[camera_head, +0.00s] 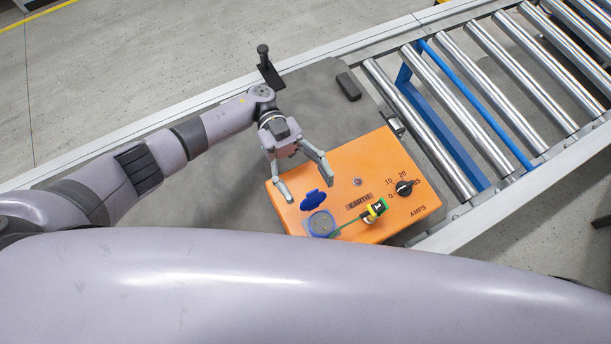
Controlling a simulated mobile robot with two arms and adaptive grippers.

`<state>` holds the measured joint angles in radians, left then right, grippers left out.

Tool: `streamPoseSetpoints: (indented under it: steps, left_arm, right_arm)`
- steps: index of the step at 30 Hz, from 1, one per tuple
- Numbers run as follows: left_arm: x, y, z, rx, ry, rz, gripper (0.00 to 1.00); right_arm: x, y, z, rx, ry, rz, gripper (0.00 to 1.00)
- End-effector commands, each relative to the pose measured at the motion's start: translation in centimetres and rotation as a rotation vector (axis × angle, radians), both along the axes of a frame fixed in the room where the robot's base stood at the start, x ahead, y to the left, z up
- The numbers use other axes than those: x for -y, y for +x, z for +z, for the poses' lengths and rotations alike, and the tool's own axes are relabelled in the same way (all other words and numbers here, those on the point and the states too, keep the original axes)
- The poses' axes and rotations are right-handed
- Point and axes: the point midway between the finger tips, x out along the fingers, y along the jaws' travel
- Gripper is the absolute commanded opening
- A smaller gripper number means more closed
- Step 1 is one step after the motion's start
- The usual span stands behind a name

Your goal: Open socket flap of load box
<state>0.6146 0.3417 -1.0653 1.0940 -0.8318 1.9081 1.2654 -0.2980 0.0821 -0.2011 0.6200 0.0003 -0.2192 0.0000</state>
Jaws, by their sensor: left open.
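The orange load box (376,165) sits on a dark grey plate beside a roller conveyor. A blue socket (321,224) is on its top near the front left. The blue socket flap (312,199) stands apart from the socket's face, on its far side, and looks raised. My left gripper (307,189) is open, with its two fingers spread over the left part of the box, near the flap. I cannot tell whether a finger touches the box. My right gripper is not in view. A large arm link of mine covers the bottom of the picture.
A green and yellow plug-like piece (375,210) lies on the box near the EARTH label. A black knob (404,188) marks amps. Metal rollers (520,75) lie to the right.

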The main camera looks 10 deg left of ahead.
Motion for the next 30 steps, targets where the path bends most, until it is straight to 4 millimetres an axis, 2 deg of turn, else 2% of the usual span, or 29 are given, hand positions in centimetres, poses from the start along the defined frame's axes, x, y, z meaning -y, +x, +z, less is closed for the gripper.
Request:
streamPoseSetpoints:
  steps: [5,12,18,22,30]
  left_arm:
    - [-0.1,0.1,1.6,0.004,-0.001,-0.001,0.6]
    - [-0.1,0.0,6.3,0.005,-0.002,-0.001,0.6]
    - [0.0,0.1,9.1,0.003,-0.001,0.0,0.6]
    - [0.0,0.0,9.9,0.0,0.0,0.001,0.6]
    - [0.0,0.0,9.9,-0.001,0.001,0.001,0.6]
  right_arm:
    - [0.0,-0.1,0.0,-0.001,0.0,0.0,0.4]
    - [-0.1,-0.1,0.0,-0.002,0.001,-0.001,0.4]
    - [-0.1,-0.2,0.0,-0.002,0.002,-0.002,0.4]
    - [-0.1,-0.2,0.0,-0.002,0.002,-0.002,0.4]
    - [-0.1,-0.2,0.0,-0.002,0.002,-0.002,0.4]
